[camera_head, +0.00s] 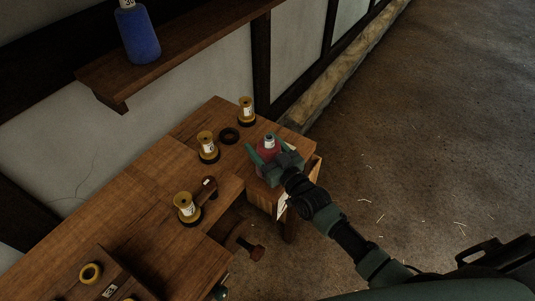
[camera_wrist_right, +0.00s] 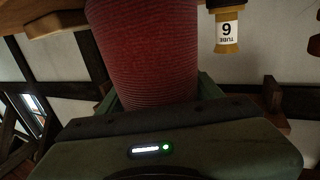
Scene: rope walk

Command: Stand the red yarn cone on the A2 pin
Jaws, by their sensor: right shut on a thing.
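The red yarn cone (camera_head: 268,147) is at the far right end of the wooden bench, upright or nearly so, with a pale top. My right gripper (camera_head: 267,157) is shut on it, with green fingers at its sides. In the right wrist view the ribbed red cone (camera_wrist_right: 150,55) fills the middle, just beyond the gripper's palm. Its base is hidden, so I cannot tell whether it touches the bench. I cannot make out any A2 marking, and the pin is not identifiable.
Several yellow spools stand on the bench (camera_head: 130,215), including ones at the back (camera_head: 246,112) and middle (camera_head: 207,148). A dark ring (camera_head: 229,135) lies left of the red cone. A blue cone (camera_head: 138,36) stands on the wall shelf (camera_head: 190,45). Open floor lies right.

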